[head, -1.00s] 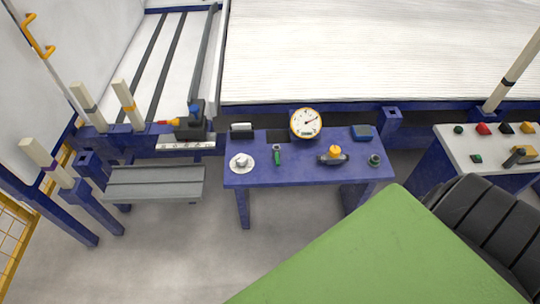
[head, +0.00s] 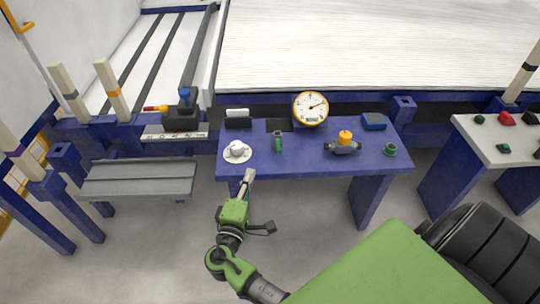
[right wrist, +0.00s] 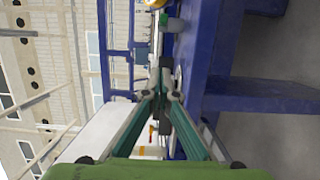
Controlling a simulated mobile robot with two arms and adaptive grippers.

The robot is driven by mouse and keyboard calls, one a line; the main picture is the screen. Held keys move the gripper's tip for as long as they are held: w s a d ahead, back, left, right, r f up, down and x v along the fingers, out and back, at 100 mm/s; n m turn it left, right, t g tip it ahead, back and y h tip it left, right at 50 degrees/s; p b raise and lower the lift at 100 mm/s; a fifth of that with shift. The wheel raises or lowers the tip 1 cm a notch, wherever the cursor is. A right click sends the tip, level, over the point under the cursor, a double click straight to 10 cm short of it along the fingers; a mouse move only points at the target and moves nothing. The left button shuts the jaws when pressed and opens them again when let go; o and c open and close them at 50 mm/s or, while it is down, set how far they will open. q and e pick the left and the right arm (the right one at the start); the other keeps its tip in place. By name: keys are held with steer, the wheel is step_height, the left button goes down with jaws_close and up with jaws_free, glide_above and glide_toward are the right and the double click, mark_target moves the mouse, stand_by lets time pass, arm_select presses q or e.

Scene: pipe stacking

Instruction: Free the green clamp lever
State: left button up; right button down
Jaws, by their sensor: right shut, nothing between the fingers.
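A small green item with a dark top (head: 278,141) stands on the blue table (head: 300,166), left of its middle; it may be the green clamp lever, but it is too small to be sure. My right gripper (head: 249,176) is shut and empty in front of the table's front left edge, below the saucer in the picture. In the right wrist view its two fingers (right wrist: 161,85) meet, with the blue table edge to their right. My left gripper is not in view.
A grey tray (head: 140,178) stands left.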

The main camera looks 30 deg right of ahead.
mark_target(278, 142)
steer(key=b+x, duration=0.1)
steer(key=x, duration=0.8)
steer(key=shift+w+d+f, duration=0.1)
steer(key=shift+f, duration=0.05)
steer(key=d, duration=0.1)
steer(key=s+d, duration=0.1)
steer(key=d, duration=0.1)
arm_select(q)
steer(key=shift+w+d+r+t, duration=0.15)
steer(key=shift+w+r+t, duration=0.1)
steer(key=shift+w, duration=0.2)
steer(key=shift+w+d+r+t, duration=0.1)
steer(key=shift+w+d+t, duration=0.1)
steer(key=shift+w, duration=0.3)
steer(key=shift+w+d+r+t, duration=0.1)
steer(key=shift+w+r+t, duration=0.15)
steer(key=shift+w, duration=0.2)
arm_select(e)
steer(key=shift+s+d, duration=0.3)
steer(key=shift+d, duration=0.15)
steer(key=shift+d, duration=0.1)
